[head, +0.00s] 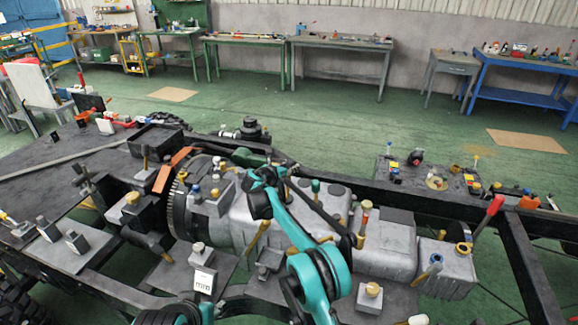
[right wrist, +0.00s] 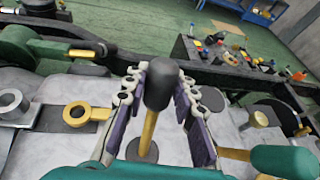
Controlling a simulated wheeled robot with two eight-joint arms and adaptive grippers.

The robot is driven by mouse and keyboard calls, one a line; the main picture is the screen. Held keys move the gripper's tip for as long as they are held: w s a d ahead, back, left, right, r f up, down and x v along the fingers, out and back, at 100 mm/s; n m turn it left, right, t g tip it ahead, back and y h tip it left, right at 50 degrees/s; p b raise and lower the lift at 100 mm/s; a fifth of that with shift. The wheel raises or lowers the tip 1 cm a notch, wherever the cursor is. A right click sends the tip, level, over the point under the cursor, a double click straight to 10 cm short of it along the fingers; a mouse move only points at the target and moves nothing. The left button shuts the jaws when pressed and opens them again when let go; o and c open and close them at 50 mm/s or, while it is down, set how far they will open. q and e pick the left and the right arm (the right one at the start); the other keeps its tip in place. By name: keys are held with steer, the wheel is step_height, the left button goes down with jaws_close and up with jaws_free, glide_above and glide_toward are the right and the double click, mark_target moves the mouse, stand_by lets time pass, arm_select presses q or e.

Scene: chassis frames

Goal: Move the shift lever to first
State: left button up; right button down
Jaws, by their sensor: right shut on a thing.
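The shift lever (right wrist: 150,132) has a black knob and a yellow shaft and rises from a round base on the grey housing. It stands slightly tilted in the right wrist view. My right gripper (right wrist: 160,78) is shut on it, with one purple-padded finger on each side of the knob. In the head view my teal right arm reaches over the grey gearbox housing (head: 320,205), and its joints hide most of the gripper and lever. No gate marks are readable. My left gripper is not seen.
A red-handled lever (head: 490,212) is farther right. Dark chassis rails (head: 430,200) run behind. Workbenches (head: 343,43) line the far wall.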

steer(key=c, duration=1.2)
jaws_free()
steer(key=shift+w+f, duration=0.1)
steer(key=v, duration=1.2)
